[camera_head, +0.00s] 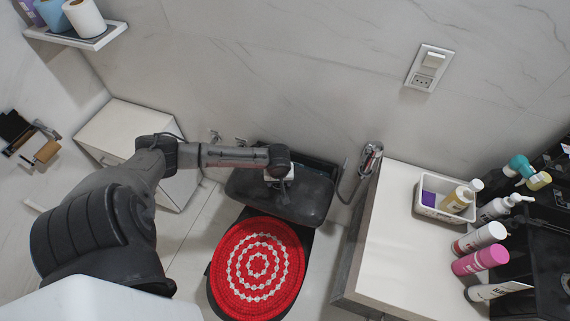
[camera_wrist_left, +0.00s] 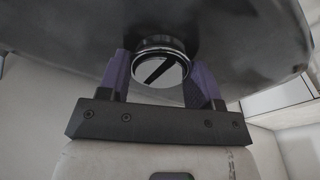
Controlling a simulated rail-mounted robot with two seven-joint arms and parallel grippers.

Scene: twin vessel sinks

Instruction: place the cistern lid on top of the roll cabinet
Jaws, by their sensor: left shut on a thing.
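The cistern lid (camera_head: 305,201) is a dark grey slab over the toilet, with a round chrome flush button (camera_wrist_left: 160,62) on it. My left gripper (camera_head: 279,181) reaches across from the left and is shut on the lid at this button. My right gripper is out of view.
A red and white round cover (camera_head: 257,266) lies on the toilet seat. A white counter (camera_head: 400,245) at the right holds a tray (camera_head: 430,190) and several bottles. A hand shower (camera_head: 370,160) hangs by the wall. A shelf (camera_head: 100,38) with rolls is at upper left.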

